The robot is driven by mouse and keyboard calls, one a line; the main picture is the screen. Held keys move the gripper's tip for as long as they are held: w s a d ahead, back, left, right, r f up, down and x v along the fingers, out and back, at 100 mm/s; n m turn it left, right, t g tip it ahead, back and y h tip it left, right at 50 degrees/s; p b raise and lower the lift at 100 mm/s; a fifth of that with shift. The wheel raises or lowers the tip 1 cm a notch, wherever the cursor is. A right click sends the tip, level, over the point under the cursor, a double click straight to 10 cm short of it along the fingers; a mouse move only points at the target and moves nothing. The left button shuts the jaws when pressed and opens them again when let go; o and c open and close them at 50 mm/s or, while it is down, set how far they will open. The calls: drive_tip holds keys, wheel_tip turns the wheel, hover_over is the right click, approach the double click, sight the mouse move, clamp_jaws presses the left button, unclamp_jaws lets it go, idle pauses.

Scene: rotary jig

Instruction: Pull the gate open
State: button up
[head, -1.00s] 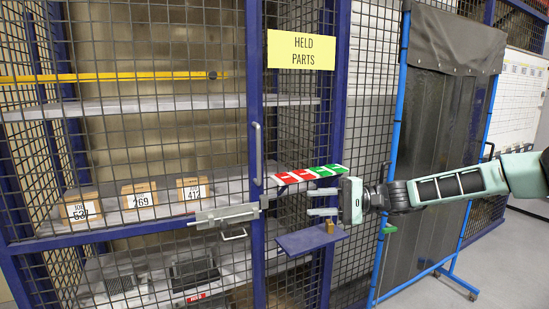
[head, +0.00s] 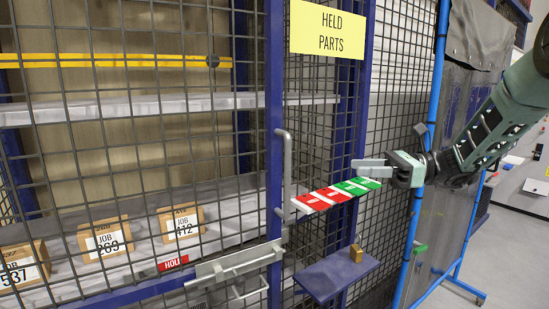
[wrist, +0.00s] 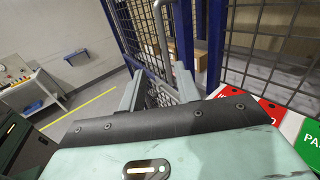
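The mesh gate (head: 120,150) has a blue frame and appears in line with the cage front, so it looks shut. A grey vertical pull handle (head: 287,172) stands on its right upright. A grey slide bolt (head: 235,266) sits below it; I cannot tell whether it is engaged. My gripper (head: 362,167) is open and empty, right of the handle and apart from it, with fingers pointing left. In the wrist view the two fingers (wrist: 158,88) are spread, and the handle (wrist: 160,25) rises beyond them.
Red and green tags (head: 340,195) lie close below my gripper. A small blue ledge (head: 330,280) with a brass padlock (head: 356,254) juts out below. A yellow sign (head: 327,29) hangs above. A blue-framed screen (head: 432,150) stands right. Boxes (head: 105,238) sit inside the cage.

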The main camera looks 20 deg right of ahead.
drive_tip(key=p+x, duration=0.5)
drive_tip(key=x, duration=1.2)
drive_tip(key=shift+w+r+m, duration=0.3)
drive_tip(key=shift+w+r, duration=0.1)
drive_tip(key=shift+r, duration=0.1)
clamp_jaws()
